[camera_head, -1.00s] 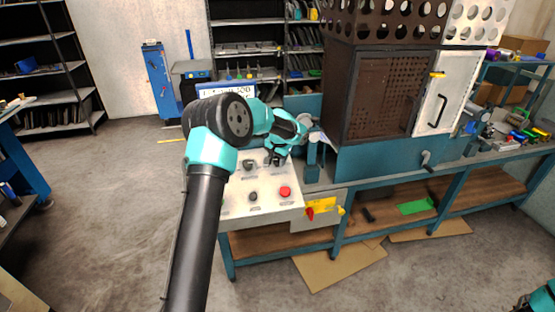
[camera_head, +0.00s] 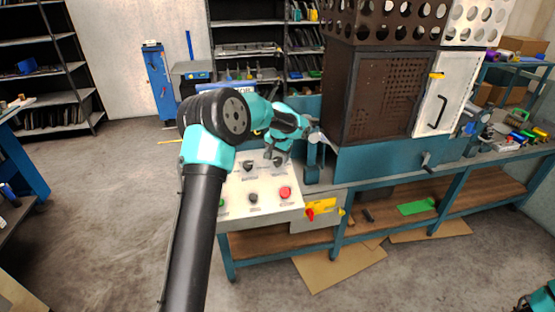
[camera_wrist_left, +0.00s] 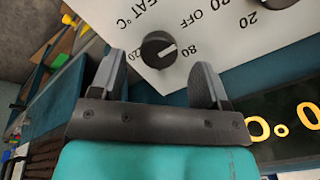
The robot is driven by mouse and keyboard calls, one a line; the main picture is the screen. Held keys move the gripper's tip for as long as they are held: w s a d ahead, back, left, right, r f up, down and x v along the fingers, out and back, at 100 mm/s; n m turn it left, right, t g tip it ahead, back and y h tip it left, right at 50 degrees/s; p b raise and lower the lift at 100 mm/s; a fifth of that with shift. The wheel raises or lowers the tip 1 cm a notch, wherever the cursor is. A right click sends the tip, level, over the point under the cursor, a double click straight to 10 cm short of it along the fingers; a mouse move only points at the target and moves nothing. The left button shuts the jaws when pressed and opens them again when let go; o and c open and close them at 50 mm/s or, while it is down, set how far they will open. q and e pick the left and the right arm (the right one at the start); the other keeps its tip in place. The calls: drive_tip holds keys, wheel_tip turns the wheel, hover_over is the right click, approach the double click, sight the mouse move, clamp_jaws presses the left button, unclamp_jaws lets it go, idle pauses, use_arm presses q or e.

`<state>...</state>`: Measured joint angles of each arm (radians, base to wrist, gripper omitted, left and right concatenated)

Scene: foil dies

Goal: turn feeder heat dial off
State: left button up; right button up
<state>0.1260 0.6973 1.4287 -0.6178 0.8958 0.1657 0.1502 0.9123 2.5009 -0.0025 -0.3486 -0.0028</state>
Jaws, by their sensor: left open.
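The heat dial (camera_wrist_left: 158,50) is a round black knob with a pale pointer mark, on the white panel marked "°C", "OFF" and "80" in the left wrist view. Its mark points right, toward the 80. My left gripper (camera_wrist_left: 160,75) is open, with one finger on each side of the dial in that view; I see no contact. In the head view my left gripper (camera_head: 273,152) is over the upper right knob (camera_head: 279,161) of the panel and partly hides it. My right gripper is out of view.
The sloped white panel (camera_head: 235,207) also carries another black knob (camera_head: 248,166), a lower black knob (camera_head: 253,198) and a red button (camera_head: 285,193). A yellow plate with a red handle (camera_head: 310,214) is on its front. A dark cabinet (camera_head: 385,95) stands to the right.

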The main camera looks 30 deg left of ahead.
use_arm(q)
drive_tip(key=v, duration=1.4)
drive_tip(key=shift+r, duration=0.2)
